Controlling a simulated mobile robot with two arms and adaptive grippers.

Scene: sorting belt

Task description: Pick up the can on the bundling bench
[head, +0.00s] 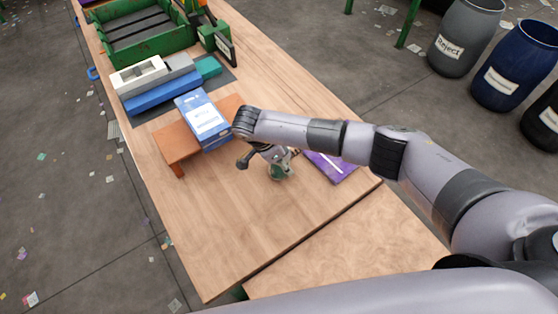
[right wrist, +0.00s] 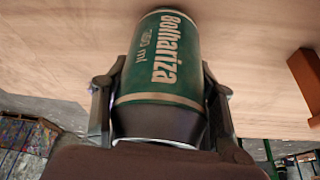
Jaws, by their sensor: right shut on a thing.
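The can (right wrist: 160,65) is green with a cream label reading "Bolhariza" and a bare metal end. It fills the middle of the right wrist view, and a small green part of it (head: 281,174) shows under my arm in the head view. My right gripper (right wrist: 160,105) is shut on the can, with one finger on each side of it. The can is over the wooden bench (head: 222,235); I cannot tell whether it touches the top. My left gripper is not in view.
Bars, blocks and a green tray (head: 130,49) are farther back. The bench's near part is clear. Bins (head: 463,40) stand at the far right.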

